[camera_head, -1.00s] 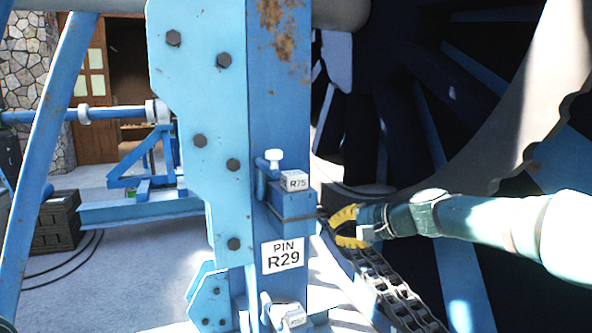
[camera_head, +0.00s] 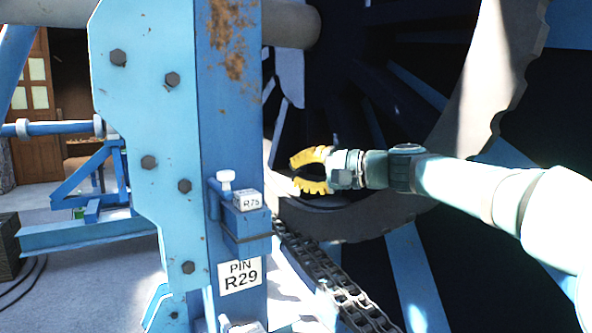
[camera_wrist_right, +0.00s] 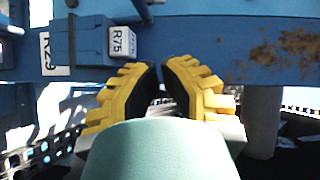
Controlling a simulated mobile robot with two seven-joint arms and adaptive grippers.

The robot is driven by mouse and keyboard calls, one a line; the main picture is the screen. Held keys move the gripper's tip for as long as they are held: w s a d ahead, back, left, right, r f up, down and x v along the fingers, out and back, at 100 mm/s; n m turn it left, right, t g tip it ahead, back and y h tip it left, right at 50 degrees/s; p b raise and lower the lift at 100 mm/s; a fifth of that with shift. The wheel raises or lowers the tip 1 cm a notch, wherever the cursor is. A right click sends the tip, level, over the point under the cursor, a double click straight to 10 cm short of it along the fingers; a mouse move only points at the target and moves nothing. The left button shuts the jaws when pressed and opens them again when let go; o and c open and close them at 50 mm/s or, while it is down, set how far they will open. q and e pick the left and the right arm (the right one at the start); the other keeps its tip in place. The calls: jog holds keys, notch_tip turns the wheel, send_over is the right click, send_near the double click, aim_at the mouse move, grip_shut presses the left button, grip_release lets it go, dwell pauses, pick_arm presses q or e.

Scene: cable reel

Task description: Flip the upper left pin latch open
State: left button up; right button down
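On the blue post, the upper pin latch (camera_head: 241,222) is a blue block with a white tag "R75" (camera_head: 249,201). A white-headed pin (camera_head: 226,179) stands upright beside it. In the wrist view the latch block (camera_wrist_right: 90,40) and its R75 tag (camera_wrist_right: 122,41) are at upper left, beyond the fingers. My right gripper (camera_head: 295,171) has yellow fingers, partly open with a narrow gap and nothing between them. It is to the right of the latch and slightly higher, apart from it. In the wrist view the gripper (camera_wrist_right: 162,66) points toward the blue post. My left gripper is out of view.
A "PIN R29" label (camera_head: 240,275) is below the latch, and another latch (camera_head: 240,326) is cut off at the bottom edge. A chain (camera_head: 330,275) runs below my right gripper. The large dark reel (camera_head: 400,95) is behind my arm.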

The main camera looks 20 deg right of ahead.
jog(key=w+a+f+p, duration=0.1)
jog(key=w+a, duration=0.3)
jog(key=a, duration=0.5)
jog(key=shift+w+f, duration=0.15)
jog(key=shift+w, duration=0.25)
jog(key=shift+s+a, duration=0.1)
jog(key=shift+a, duration=0.05)
jog(key=shift+s+a+m+t+h, duration=0.2)
jog(key=shift+a+m+t+h, duration=0.2)
jog(key=shift+t+h, duration=0.1)
